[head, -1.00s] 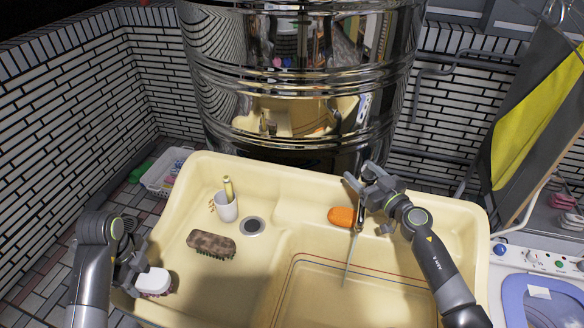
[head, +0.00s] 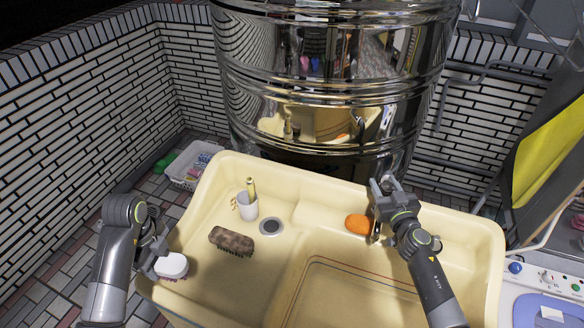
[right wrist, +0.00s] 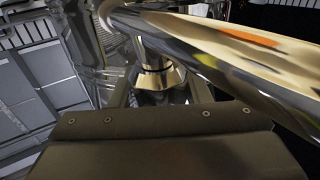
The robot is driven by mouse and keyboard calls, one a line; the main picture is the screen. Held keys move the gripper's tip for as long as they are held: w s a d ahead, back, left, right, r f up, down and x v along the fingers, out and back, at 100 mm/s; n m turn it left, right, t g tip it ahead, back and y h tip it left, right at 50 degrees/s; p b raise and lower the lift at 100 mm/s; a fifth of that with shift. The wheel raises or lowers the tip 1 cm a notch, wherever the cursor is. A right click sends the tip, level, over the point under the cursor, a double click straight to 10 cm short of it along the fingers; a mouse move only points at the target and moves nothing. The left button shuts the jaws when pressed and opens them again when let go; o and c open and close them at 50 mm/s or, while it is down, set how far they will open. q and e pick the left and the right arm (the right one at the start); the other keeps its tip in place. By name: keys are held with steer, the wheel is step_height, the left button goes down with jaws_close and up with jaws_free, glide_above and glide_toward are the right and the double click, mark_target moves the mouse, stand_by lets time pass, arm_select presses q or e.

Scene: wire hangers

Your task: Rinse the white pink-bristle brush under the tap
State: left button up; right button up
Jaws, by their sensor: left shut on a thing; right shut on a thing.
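The white brush (head: 171,266) is at the sink's left rim, with pink bristles facing down. My left gripper (head: 157,258) is shut on it, and the fingers hide part of its left end. The tap (head: 377,230) stands at the back right of the sink, with no water stream visible below it. My right gripper (head: 385,194) is shut on the top of the tap. In the right wrist view, the tap's shiny spout (right wrist: 225,62) crosses the upper right, and its metal handle (right wrist: 160,75) sits between the fingers.
The cream sink (head: 305,218) holds a brown brush (head: 231,241), a white cup (head: 247,206) with a yellow-handled item, and a drain (head: 271,226). An orange object (head: 358,224) lies beside the tap. A large metal tank (head: 335,90) stands behind.

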steer(key=shift+d+r+m+h, duration=0.1)
steer(key=shift+m+h, duration=0.3)
steer(key=shift+h, duration=0.2)
steer(key=o, duration=1)
arm_select(q)
steer(key=shift+r+p, duration=0.55)
arm_select(e)
steer(key=s, duration=1.2)
